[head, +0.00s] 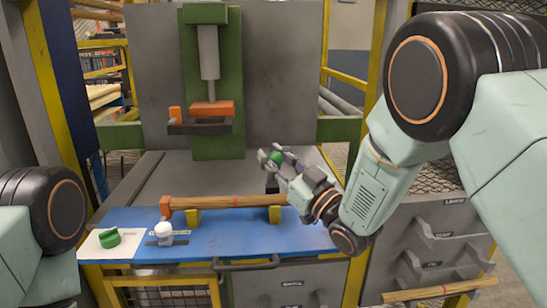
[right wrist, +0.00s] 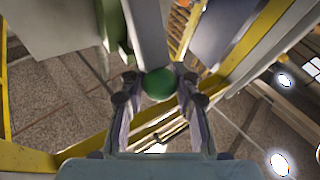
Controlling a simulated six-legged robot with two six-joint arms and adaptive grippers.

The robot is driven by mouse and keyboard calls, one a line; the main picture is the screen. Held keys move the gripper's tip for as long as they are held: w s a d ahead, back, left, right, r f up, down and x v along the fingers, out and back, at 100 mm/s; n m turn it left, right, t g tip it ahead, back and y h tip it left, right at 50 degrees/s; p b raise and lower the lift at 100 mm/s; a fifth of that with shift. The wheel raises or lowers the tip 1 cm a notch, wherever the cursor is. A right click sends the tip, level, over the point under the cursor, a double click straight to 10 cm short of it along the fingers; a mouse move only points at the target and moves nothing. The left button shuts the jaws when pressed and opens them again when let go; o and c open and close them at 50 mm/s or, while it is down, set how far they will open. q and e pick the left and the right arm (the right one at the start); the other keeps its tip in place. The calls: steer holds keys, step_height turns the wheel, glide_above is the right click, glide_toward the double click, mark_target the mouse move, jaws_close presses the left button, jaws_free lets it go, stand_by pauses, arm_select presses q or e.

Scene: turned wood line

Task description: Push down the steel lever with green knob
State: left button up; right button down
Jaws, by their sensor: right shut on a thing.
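The green knob (head: 276,158) of the steel lever shows between the fingertips of my right gripper (head: 271,155) in the head view. In the right wrist view the green knob (right wrist: 158,84) sits between the two fingers of my right gripper (right wrist: 158,88), which are shut on it. A grey lever bar (right wrist: 148,35) runs up from the knob in that view. In the head view most of the lever is hidden behind the gripper. My left arm shows at the lower left edge, but its gripper is out of view.
A green press (head: 212,80) with an orange block stands behind the bench. A wooden bar (head: 230,202) lies on yellow supports on the blue mat (head: 215,238). A white knob (head: 163,229) and a green object (head: 109,237) are at the front left. Drawers stand at the right.

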steer(key=shift+s+f, duration=0.5)
steer(key=shift+f, duration=0.2)
steer(key=c, duration=1.5)
jaws_free()
steer(key=o, duration=0.5)
steer(key=shift+d+r, duration=0.15)
steer(key=shift+d, duration=0.1)
steer(key=shift+c, duration=0.2)
steer(key=shift+o, duration=0.3)
steer(key=shift+a, duration=0.15)
steer(key=shift+a, duration=0.1)
